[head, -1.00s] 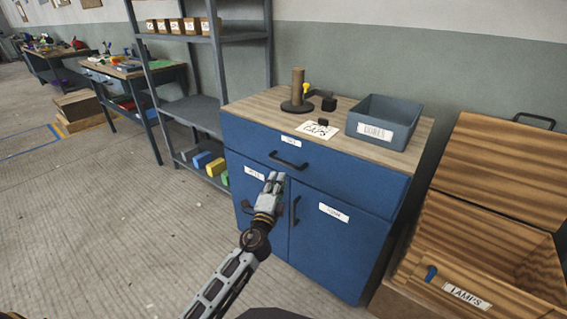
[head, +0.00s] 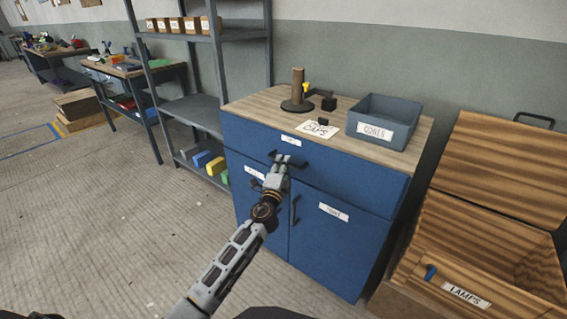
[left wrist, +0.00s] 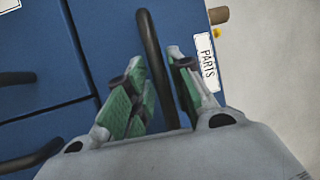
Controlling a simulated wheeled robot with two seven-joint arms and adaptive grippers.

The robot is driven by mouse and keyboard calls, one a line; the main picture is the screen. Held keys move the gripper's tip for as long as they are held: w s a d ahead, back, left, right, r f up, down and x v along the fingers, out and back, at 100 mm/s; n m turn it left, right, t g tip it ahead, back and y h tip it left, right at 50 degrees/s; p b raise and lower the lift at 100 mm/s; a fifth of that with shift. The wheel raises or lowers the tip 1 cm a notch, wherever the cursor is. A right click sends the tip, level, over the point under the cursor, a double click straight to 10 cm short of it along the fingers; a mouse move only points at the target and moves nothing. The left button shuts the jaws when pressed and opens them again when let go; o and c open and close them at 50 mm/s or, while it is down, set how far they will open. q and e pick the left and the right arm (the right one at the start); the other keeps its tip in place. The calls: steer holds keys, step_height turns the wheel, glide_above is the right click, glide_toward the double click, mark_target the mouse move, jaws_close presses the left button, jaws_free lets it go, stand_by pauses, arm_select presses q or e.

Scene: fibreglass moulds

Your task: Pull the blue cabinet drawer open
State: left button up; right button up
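The blue cabinet (head: 338,248) stands under a wooden top. Its wide drawer (head: 345,172) looks shut, its front level with the cabinet face. The drawer has a black bar handle (head: 274,154), partly hidden by my gripper in the head view. My left gripper (head: 288,164) is at the handle. In the left wrist view the handle (left wrist: 151,45) passes between the open fingers (left wrist: 160,88) with their green pads, and a gap shows on each side. My right gripper is not in view.
A wooden LAMPS crate (head: 500,270) stands close at the right, a grey shelf (head: 195,108) at the left. Floor in front is clear.

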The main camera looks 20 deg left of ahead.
arm_select(q)
steer(key=shift+w+r, duration=0.1)
steer(key=shift+w, duration=0.55)
jaws_close()
